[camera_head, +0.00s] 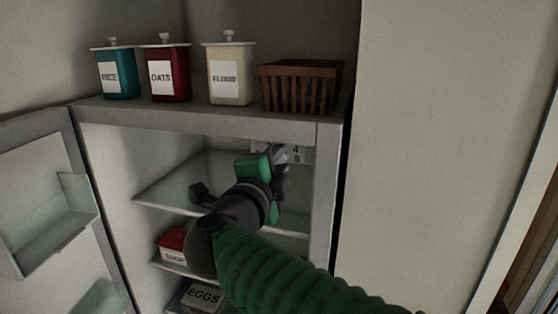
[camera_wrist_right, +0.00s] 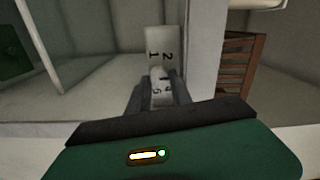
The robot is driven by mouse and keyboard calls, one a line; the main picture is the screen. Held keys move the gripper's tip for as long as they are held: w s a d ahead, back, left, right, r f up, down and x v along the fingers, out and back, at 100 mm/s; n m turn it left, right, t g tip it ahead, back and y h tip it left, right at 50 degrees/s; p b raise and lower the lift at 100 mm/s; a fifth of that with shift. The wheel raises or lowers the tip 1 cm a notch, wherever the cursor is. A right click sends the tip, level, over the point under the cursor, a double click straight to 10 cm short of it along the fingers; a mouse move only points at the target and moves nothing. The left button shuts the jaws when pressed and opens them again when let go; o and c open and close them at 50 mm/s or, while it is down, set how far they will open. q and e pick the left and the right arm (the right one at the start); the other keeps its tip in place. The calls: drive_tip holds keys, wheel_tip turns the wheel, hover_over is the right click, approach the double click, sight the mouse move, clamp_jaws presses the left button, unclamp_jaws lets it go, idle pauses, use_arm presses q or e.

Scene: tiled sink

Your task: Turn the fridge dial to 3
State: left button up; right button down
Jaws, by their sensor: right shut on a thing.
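The fridge dial (camera_wrist_right: 158,74) is a small pale knob in the right wrist view, on a light number plate (camera_wrist_right: 157,42) inside the open fridge. My right gripper (camera_wrist_right: 157,88) is shut on the dial, with a dark finger on each side. In the head view the gripper (camera_head: 281,158) reaches to the fridge's upper right inner wall and mostly hides the dial. A 4 shows on the plate (camera_head: 297,152) there. Which number the dial points to cannot be told. My left gripper is not in view.
The fridge door (camera_head: 30,112) stands open at left. Glass shelves (camera_head: 160,192) lie beneath my arm, with a red-topped box (camera_head: 172,243) and an eggs carton (camera_head: 203,297) lower down. Jars (camera_head: 167,72) and a brown basket (camera_head: 300,85) stand on top.

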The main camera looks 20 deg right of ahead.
drive_tip(key=shift+f, duration=0.15)
drive_tip(key=c, duration=1.5)
unclamp_jaws()
drive_tip(key=shift+o, duration=1.3)
drive_tip(key=shift+w, duration=0.1)
drive_tip(key=shift+o, duration=0.5)
drive_tip(key=shift+w+a, duration=0.1)
drive_tip(key=shift+a, duration=0.05)
